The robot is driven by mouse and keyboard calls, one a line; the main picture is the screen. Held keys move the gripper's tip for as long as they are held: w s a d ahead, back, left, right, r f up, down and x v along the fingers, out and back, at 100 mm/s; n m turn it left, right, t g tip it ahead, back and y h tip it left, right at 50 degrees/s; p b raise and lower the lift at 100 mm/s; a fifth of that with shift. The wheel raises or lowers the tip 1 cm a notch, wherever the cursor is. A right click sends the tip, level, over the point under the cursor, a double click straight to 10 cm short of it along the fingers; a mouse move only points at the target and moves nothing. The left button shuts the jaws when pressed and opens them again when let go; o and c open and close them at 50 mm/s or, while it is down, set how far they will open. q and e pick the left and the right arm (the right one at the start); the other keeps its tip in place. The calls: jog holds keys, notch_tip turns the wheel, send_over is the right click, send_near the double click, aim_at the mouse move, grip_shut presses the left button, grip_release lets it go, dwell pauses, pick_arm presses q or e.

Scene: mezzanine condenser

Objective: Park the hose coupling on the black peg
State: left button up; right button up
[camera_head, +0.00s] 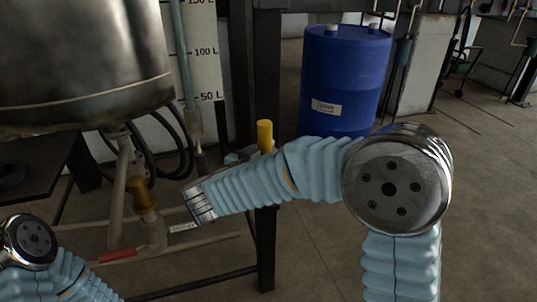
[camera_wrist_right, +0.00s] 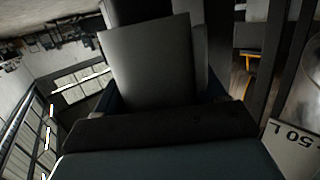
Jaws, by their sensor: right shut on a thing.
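My right arm reaches in from the right, and its wrist turns away near the lower middle of the head view. The right gripper (camera_wrist_right: 148,70) is mostly hidden behind that forearm in the head view. In the wrist view a broad grey finger face fills the middle. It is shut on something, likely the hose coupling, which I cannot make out. A pale tube with a dark lower end (camera_head: 200,160) hangs just beyond the wrist. I cannot pick out the black peg. Only part of my left arm shows at the lower left; its gripper is out of view.
A steel vessel (camera_head: 80,60) hangs at the upper left, beside a litre scale board (camera_head: 203,75). A yellow peg (camera_head: 265,136) stands by a black post (camera_head: 267,245). A blue drum (camera_head: 345,80) stands behind. A pipe with a red handle (camera_head: 118,255) runs low left. Open floor lies right.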

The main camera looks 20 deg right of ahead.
jog(key=shift+f+b, duration=1.2)
jog(key=shift+f, duration=1.35)
jog(key=o, duration=1.5)
jog(key=shift+c, duration=0.2)
jog(key=v, duration=1.4)
